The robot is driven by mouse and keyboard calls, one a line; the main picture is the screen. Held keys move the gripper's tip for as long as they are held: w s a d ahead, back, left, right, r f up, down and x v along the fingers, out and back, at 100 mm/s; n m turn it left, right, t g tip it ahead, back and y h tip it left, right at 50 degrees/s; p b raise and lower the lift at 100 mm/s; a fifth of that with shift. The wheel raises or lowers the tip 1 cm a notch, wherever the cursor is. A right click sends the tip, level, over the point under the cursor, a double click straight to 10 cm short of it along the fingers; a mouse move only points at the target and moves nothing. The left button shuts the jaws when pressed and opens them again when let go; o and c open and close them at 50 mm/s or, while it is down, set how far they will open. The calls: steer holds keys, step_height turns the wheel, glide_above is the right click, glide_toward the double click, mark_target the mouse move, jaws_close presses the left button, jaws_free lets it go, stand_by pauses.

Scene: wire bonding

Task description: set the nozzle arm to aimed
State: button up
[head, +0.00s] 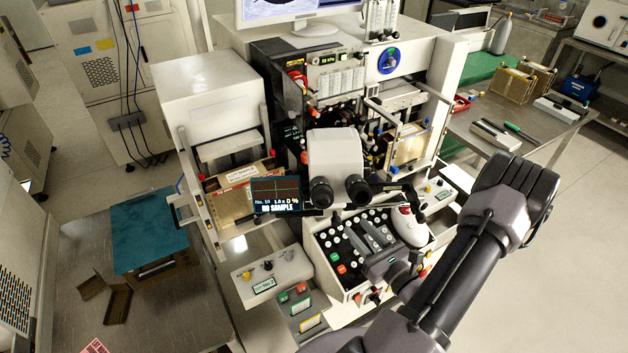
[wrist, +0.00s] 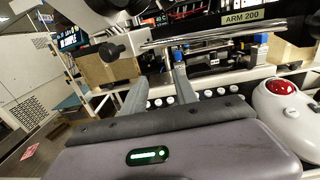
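My gripper (wrist: 160,76) is open in the wrist view, with its two grey fingers apart and nothing seen between them. In the head view my gripper (head: 364,238) is over the button panel of the wire bonder, below and right of the white microscope head (head: 333,160). I cannot tell for certain which part is the nozzle arm. Thin metal rods (wrist: 205,40) cross beyond and above the fingertips in the wrist view, below a label reading "ARM 200" (wrist: 241,16). Blue-ended parts (wrist: 262,45) show near them. No contact with the fingers is clear.
A white mouse-like control with a red button (head: 409,227) stands right of my gripper. The eyepieces (head: 357,188) and a small screen reading "NO SAMPLE" (head: 276,195) are close by. Framed magazines (head: 408,148) flank the machine. Open floor (head: 560,260) lies to the right.

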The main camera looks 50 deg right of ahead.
steer(key=x, duration=1.5)
steer(key=shift+w+b, duration=0.35)
steer(key=shift+w, duration=0.1)
jaws_close()
